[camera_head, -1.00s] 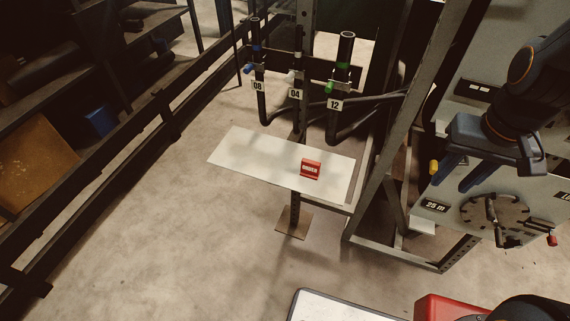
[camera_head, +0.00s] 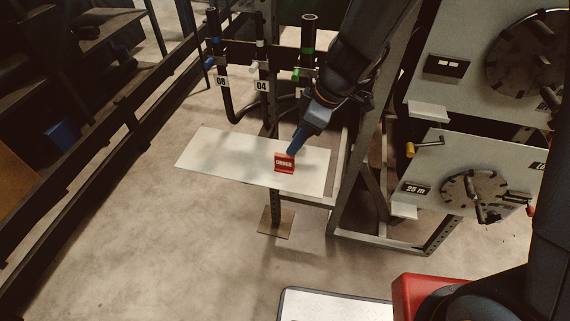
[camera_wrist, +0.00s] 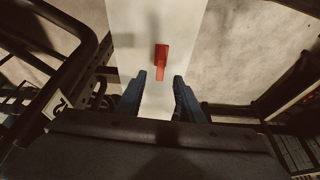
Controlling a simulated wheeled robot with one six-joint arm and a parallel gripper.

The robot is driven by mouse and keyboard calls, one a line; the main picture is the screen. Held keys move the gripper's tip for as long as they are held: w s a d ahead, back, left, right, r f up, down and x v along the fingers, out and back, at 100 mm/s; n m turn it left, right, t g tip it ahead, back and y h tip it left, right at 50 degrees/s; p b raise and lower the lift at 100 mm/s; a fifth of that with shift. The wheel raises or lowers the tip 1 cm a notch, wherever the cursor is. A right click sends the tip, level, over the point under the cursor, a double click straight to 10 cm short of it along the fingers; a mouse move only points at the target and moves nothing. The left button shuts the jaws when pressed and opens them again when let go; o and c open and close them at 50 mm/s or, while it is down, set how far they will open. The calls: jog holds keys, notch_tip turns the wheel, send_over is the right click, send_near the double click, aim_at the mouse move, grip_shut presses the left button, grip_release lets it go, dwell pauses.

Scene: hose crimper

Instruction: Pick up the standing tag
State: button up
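The standing tag (camera_head: 285,163) is a small red piece with a white label reading "ORDER". It stands on the white shelf board (camera_head: 215,150) in the head view. In the wrist view the red tag (camera_wrist: 161,61) lies ahead of the fingertips, roughly centred between the two fingers. My gripper (camera_head: 297,142) is just behind and above the tag in the head view. In the wrist view my gripper (camera_wrist: 160,76) has its blue fingers spread apart with nothing held between them. Whether a finger touches the tag cannot be told.
Hoses with blue, white and green valves (camera_head: 307,73) hang on a rack behind the board. A metal frame post (camera_head: 368,185) stands right of it. Panels with dials (camera_head: 470,190) are further right. A red box (camera_head: 405,292) is at the lower right.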

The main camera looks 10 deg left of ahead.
aim_at(286, 156)
jog(key=shift+a+f, duration=0.2)
jog(key=shift+a, duration=0.2)
jog(key=shift+a+f+n, duration=0.3)
jog(key=shift+f, duration=0.35)
jog(key=x, duration=0.3)
jog(key=p+x, duration=0.1)
jog(key=shift+d+f, duration=0.1)
jog(key=shift+f, duration=0.4)
jog(key=shift+x, duration=0.75)
grip_shut()
